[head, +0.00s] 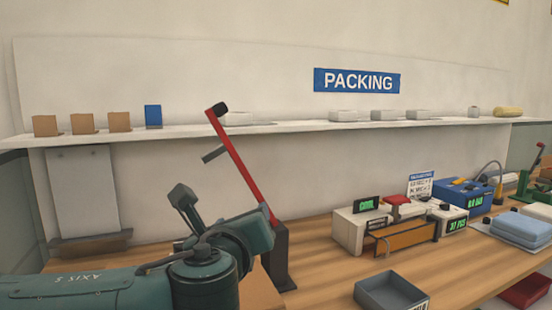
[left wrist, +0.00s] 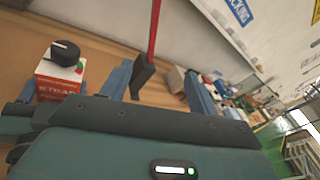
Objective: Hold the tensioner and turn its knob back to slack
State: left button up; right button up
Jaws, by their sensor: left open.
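A small red and white box marked STRAP, with a black knob on top, which I take for the tensioner (left wrist: 60,78), stands on the wooden bench at the left of the left wrist view. The black knob (left wrist: 65,50) has a pale mark. My left gripper (left wrist: 157,70) is open, its two blue-grey fingers apart and nothing held. The box is left of the fingers, apart from their tips. In the head view my left arm hides the box.
A red lever (head: 240,160) rises from a dark upright base (head: 280,255) close beyond my left wrist. White units with green displays (head: 367,204) and a grey tray (head: 391,292) stand to the right. A shelf (head: 300,127) runs along the wall above.

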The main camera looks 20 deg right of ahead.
jog(key=shift+r, duration=0.2)
pick_arm(q)
jog(key=s+d+r+m+h, duration=0.3)
jog(key=s+r+h, duration=0.4)
jog(key=r+h, duration=0.4)
jog(key=shift+d+r+h, duration=0.2)
jog(key=shift+r+h, duration=0.05)
jog(key=shift+h, duration=0.25)
pick_arm(e)
jog(key=o, duration=1.3)
jog(key=shift+c, duration=0.2)
pick_arm(q)
jog(key=shift+s, duration=0.1)
pick_arm(e)
jog(key=o, duration=0.4)
jog(key=shift+f, duration=0.1)
